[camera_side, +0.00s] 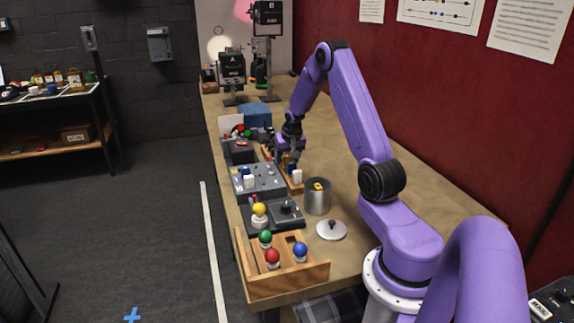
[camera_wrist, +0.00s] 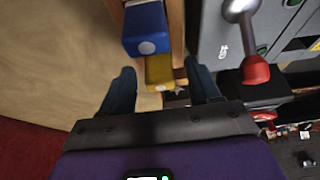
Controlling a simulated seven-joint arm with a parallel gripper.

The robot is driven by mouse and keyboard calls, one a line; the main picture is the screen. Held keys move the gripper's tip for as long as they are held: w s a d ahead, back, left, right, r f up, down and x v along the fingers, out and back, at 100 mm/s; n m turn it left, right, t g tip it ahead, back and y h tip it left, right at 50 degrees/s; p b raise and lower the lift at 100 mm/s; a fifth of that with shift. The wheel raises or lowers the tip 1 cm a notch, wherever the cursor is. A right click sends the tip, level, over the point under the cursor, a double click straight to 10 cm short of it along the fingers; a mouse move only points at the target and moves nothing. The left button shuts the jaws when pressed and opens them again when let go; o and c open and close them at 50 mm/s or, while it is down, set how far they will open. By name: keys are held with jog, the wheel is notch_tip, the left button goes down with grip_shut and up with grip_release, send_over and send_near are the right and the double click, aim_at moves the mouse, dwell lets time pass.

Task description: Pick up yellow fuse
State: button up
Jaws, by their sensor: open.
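The yellow fuse (camera_wrist: 158,72) is a block in a wooden rack (camera_wrist: 177,30), beside a blue fuse (camera_wrist: 146,28). My gripper (camera_wrist: 162,76) is open, with one finger on each side of the yellow fuse in the wrist view. I cannot tell whether the fingers touch it. In the side view my gripper (camera_side: 287,150) points down over the far part of the rack (camera_side: 297,188) and mostly hides the yellow fuse there. A white fuse (camera_side: 297,176) shows in the near part of the rack.
A metal can (camera_side: 317,203) with a yellow item (camera_side: 318,186) inside stands near the rack, its lid (camera_side: 331,230) beside it. Grey control boxes (camera_side: 257,180) line the left. A wooden tray (camera_side: 285,284) with coloured knobs is at the front.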

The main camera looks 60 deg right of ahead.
jog(key=c, duration=1)
jog(key=shift+c, duration=0.2)
jog(key=shift+r, duration=0.15)
jog(key=shift+r, duration=0.65)
jog(key=v, duration=0.3)
jog(key=s+v, duration=0.1)
jog(key=v, duration=0.2)
jog(key=a+v, duration=0.1)
jog(key=v, duration=0.2)
jog(key=shift+s+f, duration=0.2)
jog(key=shift+s, duration=0.15)
jog(key=s+a+r, duration=0.3)
jog(key=s+a, duration=0.2)
jog(key=s, duration=0.1)
jog(key=shift+s+a+r, duration=0.2)
jog(key=shift+s+r, duration=0.05)
jog(key=shift+s, duration=0.1)
jog(key=shift+w, duration=0.1)
